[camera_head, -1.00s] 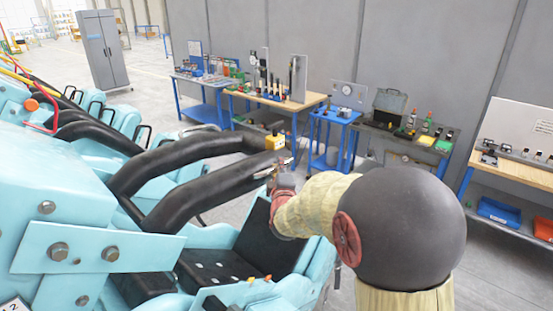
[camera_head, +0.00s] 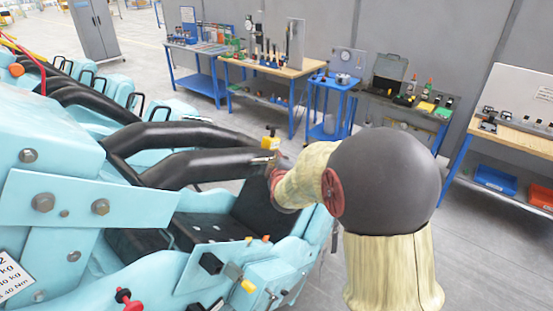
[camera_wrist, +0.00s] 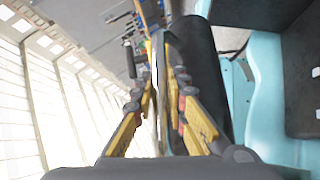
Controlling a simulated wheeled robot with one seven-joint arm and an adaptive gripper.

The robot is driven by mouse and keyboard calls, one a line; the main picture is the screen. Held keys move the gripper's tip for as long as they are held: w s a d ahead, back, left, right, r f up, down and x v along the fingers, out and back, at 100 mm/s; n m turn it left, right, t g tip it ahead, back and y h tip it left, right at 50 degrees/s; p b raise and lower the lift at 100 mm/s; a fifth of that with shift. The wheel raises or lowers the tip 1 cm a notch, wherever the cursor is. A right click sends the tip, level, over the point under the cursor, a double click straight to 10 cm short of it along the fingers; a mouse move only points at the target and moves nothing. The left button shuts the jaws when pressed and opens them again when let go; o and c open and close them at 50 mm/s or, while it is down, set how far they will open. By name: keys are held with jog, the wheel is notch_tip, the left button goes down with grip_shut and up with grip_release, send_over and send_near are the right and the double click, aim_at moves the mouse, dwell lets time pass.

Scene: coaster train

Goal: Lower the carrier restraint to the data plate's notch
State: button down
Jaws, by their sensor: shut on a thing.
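The carrier restraint (camera_head: 212,165) is a black padded bar over the near light-blue seat, close to level in the head view. A second black bar (camera_head: 185,135) lies behind it. My gripper (camera_head: 272,168) is at the right end of the restraint, partly hidden by my own wrist. In the wrist view my yellow-fingered gripper (camera_wrist: 161,50) is shut on a thin pale piece beside the black padding (camera_wrist: 203,75). A white data plate (camera_head: 14,276) shows at the left edge, cut off by the frame. I cannot make out its notch.
A yellow block (camera_head: 270,142) sits near the bar ends. The black seat (camera_head: 265,210) lies below my gripper. A small box with a yellow-tipped lever (camera_head: 240,280) is on the car's near side. Workbenches (camera_head: 265,65) stand at the back, with clear floor before them.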

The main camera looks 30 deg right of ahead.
jog(key=shift+f, duration=0.2)
jog(key=c, duration=2.1)
grip_release()
jog(key=shift+r, duration=0.1)
jog(key=shift+o, duration=0.2)
jog(key=shift+s, duration=0.1)
jog(key=v, duration=1.2)
